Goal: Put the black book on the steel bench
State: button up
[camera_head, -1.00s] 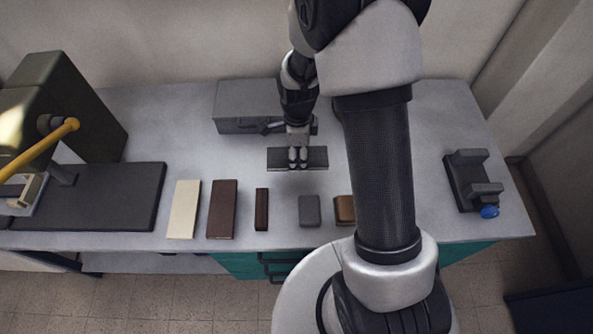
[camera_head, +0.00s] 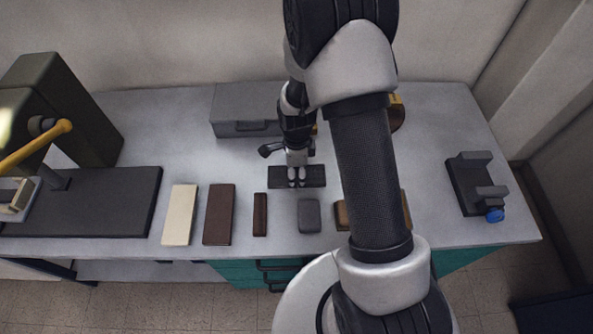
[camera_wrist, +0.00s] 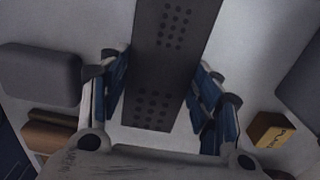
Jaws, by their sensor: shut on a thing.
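The black book (camera_head: 311,177) is a flat, dark slab above or on the steel bench (camera_head: 435,145), behind the row of small items. My gripper (camera_head: 297,181) points down and is shut on the book across its narrow width. In the wrist view the book (camera_wrist: 172,55) runs between my blue-padded fingers (camera_wrist: 162,92) and shows two patches of dark dots. The pale grey bench top shows beneath it. I cannot tell whether the book touches the bench.
A cream book (camera_head: 180,214), brown book (camera_head: 219,214), narrow dark-brown block (camera_head: 260,214) and grey block (camera_head: 308,216) line the front. A grey case (camera_head: 228,112) stands behind. A machine with a yellow lever (camera_head: 40,140) is left; a dark fixture (camera_head: 470,185) is right. My arm hides part of the bench.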

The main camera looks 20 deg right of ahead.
jog(key=o, duration=1.3)
jog(key=shift+c, duration=0.2)
notch_tip(320, 180, up, 22)
jog(key=s+n+t+p, duration=0.1)
jog(key=s+n+p, duration=0.1)
jog(key=n+p, duration=0.25)
jog(key=s+a+r+n+t, duration=0.2)
jog(key=s+r+n+t, duration=0.1)
jog(key=s+r+n, duration=1.1)
jog(key=shift+s+a+r+n+t, duration=0.2)
jog(key=shift+s+a+n+t, duration=0.15)
jog(key=shift+s+n, duration=1.6)
jog(key=shift+s+m, duration=0.3)
jog(key=shift+m, duration=0.1)
